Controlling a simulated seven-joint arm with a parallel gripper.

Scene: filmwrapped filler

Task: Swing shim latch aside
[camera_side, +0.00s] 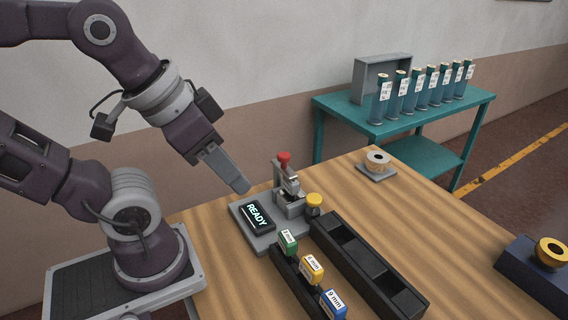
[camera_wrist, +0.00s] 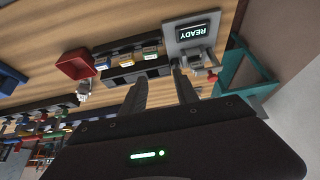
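A grey fixture plate (camera_side: 262,240) on the wooden table carries a lit READY display (camera_side: 257,216) and a small metal clamp (camera_side: 289,196) with a red knob (camera_side: 284,157). The fixture also shows at the top of the wrist view (camera_wrist: 171,40). A black rack holds green (camera_side: 288,241), yellow (camera_side: 312,268) and blue (camera_side: 334,302) shims with mm labels. I cannot tell which part is the shim latch. My gripper (camera_side: 242,187) hangs in the air left of the clamp, apart from everything. In the wrist view its two fingers (camera_wrist: 159,78) are spread with nothing between them.
A yellow-capped jar (camera_side: 314,203) stands beside the clamp. A black tray (camera_side: 366,262) with compartments lies to the right. A film roll (camera_side: 378,160) sits at the back. A teal side table (camera_side: 330,105) bears several labelled tubes. A red bin (camera_wrist: 77,64) shows in the wrist view.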

